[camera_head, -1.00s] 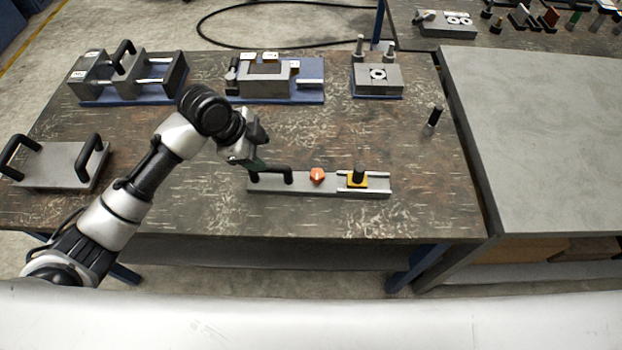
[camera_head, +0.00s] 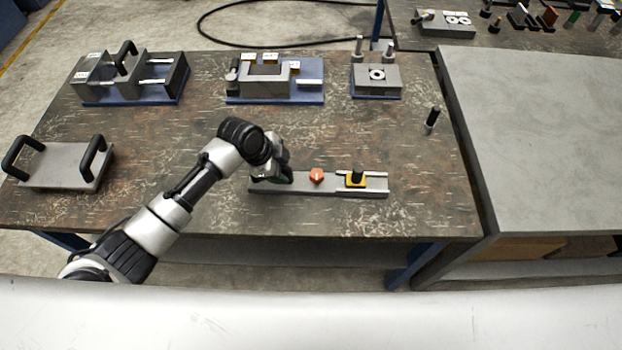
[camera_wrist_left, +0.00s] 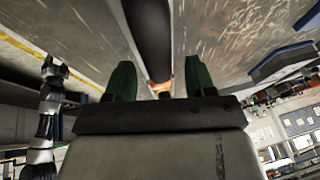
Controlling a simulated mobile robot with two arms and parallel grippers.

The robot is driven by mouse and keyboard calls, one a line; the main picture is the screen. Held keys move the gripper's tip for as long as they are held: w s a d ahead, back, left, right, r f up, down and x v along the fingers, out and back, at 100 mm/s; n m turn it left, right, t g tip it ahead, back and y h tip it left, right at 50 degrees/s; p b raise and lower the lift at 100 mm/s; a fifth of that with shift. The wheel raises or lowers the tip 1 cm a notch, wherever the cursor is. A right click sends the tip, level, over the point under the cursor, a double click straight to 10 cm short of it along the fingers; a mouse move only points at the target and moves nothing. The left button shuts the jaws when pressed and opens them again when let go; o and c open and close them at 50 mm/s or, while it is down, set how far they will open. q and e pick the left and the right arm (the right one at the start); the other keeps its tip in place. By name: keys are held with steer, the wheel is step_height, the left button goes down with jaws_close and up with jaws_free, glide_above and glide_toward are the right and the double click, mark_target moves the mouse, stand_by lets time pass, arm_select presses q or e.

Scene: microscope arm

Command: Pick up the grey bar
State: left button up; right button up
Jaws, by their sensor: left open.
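The grey bar (camera_head: 300,187) lies flat on the worn work table, with an orange knob (camera_head: 317,176) at its middle and a yellow block with a black post (camera_head: 356,179) between rails at its right end. My left gripper (camera_head: 285,178) is over the bar's left end and hides the black handle there. In the left wrist view, the open green fingers (camera_wrist_left: 157,80) stand on either side of the black handle (camera_wrist_left: 152,45), and the orange knob (camera_wrist_left: 160,88) shows beyond. I cannot tell whether the fingers touch the handle.
A grey plate with two black handles (camera_head: 62,165) lies at the left. Blue-based fixtures (camera_head: 270,82) line the back of the table. A small black pin (camera_head: 431,121) stands at the right. The table right of the bar is clear.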

arm_select(q)
steer(key=shift+c, duration=0.2)
jaws_close()
stand_by(1.1)
steer(key=shift+w+r, duration=0.1)
steer(key=shift+r, duration=0.05)
